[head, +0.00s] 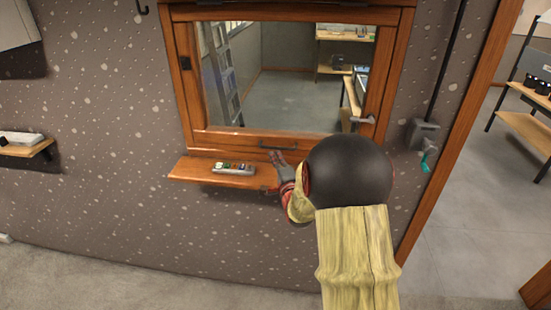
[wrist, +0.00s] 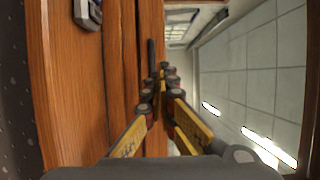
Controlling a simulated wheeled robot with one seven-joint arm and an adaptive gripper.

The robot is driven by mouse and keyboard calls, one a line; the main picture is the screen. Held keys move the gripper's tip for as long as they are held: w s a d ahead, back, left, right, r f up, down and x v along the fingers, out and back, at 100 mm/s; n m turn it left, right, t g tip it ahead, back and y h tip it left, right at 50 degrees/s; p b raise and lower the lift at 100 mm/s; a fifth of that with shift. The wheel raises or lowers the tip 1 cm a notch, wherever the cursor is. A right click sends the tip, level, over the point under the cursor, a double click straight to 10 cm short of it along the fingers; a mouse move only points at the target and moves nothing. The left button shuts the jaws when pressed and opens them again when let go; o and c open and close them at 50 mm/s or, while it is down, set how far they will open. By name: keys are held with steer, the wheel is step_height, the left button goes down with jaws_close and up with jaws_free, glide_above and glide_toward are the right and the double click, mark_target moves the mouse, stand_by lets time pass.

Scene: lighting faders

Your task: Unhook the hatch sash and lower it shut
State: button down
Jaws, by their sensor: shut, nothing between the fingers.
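The hatch sash (head: 255,138) is a wood-framed glass pane, down within its wooden frame (head: 184,100) in the speckled wall. Its bottom rail looks level with the frame's lower edge; I cannot tell whether a thin gap is left. A dark bar handle (head: 276,147) sits on the bottom rail and also shows in the wrist view (wrist: 150,55). My gripper (head: 279,160) is shut and empty, just below and beside the handle. Its fingertips (wrist: 161,78) are together close to the handle; contact is unclear. A dark hook (head: 140,8) hangs on the wall at upper left.
A grey wall box (head: 424,134) is beside the open doorway at right.

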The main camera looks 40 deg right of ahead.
steer(key=c, duration=2.4)
jaws_free()
steer(key=o, duration=0.5)
steer(key=v, duration=1.2)
